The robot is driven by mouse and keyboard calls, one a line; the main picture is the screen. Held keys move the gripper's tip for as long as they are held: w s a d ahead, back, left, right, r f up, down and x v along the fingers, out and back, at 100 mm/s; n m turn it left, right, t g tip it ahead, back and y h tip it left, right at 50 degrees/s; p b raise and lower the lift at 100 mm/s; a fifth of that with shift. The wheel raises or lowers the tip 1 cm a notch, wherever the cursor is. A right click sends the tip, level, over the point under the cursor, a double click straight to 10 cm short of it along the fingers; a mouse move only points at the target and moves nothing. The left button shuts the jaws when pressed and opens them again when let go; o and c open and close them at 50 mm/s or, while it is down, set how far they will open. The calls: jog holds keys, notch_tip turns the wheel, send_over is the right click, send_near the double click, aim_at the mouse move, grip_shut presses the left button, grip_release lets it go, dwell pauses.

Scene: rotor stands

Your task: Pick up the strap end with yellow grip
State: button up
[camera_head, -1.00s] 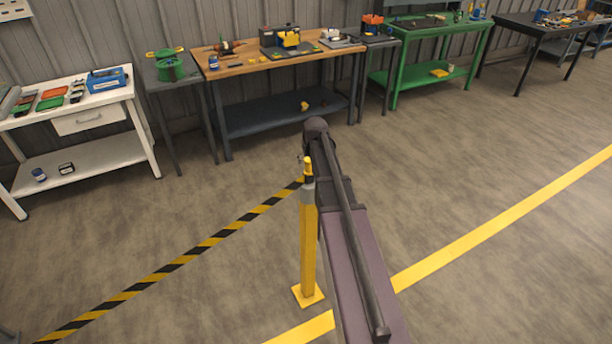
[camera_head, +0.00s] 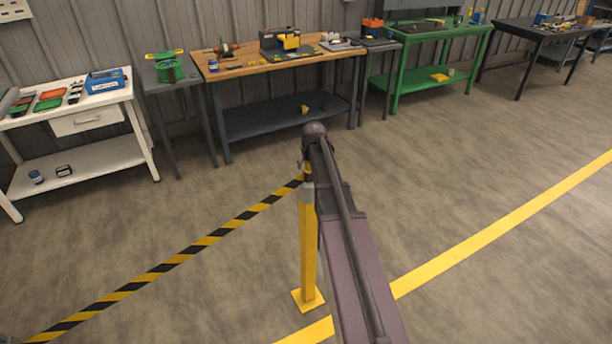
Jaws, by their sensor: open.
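The yellow post (camera_head: 308,245) stands upright on a square yellow base, with a grey collar near its top. A black-and-yellow striped strap (camera_head: 205,243) runs from the post's top down to the lower left. The strap end with yellow grip is at the post's top, where my arm and gripper cover most or all of it. My gripper (camera_head: 303,163) is at the far end of my arm, right at the post's top, and shows only as a small part. It is open; I cannot tell whether its fingers are around the strap end.
A white bench (camera_head: 75,118), a wooden-topped bench (camera_head: 245,70) and a green bench (camera_head: 440,35) line the back wall, with tools on them. A yellow floor line (camera_head: 500,230) crosses the right side. The floor between is clear.

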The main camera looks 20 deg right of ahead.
dwell(0.5)
grip_shut()
jog(key=shift+r+p, duration=0.25)
jog(key=shift+p, duration=0.05)
notch_tip(320, 180, up, 2)
jog(key=shift+r+p, duration=0.15)
jog(key=shift+p, duration=0.95)
jog(key=shift+s+r+p, duration=0.45)
jog(key=shift+r+p, duration=0.15)
jog(key=s+r+p, duration=0.1)
jog(key=s, duration=1.4)
jog(key=shift+d, duration=0.25)
